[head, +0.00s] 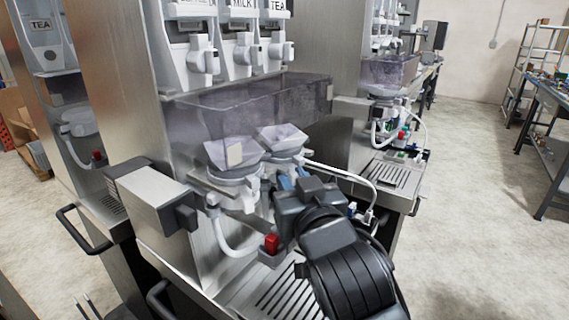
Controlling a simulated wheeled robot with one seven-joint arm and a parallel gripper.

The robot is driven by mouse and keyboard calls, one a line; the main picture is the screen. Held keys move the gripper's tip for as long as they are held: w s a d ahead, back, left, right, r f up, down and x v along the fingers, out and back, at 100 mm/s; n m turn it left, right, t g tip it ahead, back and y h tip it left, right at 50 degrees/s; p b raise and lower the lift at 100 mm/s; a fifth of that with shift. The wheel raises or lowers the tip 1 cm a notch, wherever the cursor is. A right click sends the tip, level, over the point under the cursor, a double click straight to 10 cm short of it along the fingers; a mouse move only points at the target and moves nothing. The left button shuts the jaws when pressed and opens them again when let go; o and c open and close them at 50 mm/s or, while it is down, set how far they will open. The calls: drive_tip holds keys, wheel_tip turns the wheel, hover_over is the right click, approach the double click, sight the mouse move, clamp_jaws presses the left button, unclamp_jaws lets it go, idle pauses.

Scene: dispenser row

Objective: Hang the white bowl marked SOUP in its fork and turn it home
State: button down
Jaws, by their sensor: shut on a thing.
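Two white bowls sit side by side under the smoky clear cover of the middle dispenser. The left bowl (232,157) has a pale label on its front, with no readable word. The right bowl (281,138) is partly behind it and shows no marking, so I cannot tell which one is marked SOUP. My gripper (290,182), with blue fingertips, is at the lower front of the right bowl and appears shut on it. My gripper hides the grip point. The fork under the bowls is mostly hidden, so I cannot tell how the bowl sits in it.
The smoky cover (255,103) overhangs the bowls. A steel box (150,192) juts out at left. A white hose (228,238) and a red part (271,243) stand left of my wrist. A slotted drip tray (262,297) lies below. Open floor is at right.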

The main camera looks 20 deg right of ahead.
drive_tip(key=shift+w+a, duration=0.15)
drive_tip(key=shift+a, duration=0.75)
drive_tip(key=c, duration=0.8)
unclamp_jaws()
drive_tip(key=shift+c, duration=0.2)
drive_tip(key=s+b, duration=0.1)
drive_tip(key=s, duration=0.7)
drive_tip(key=shift+f, duration=0.2)
drive_tip(key=shift+w, duration=0.1)
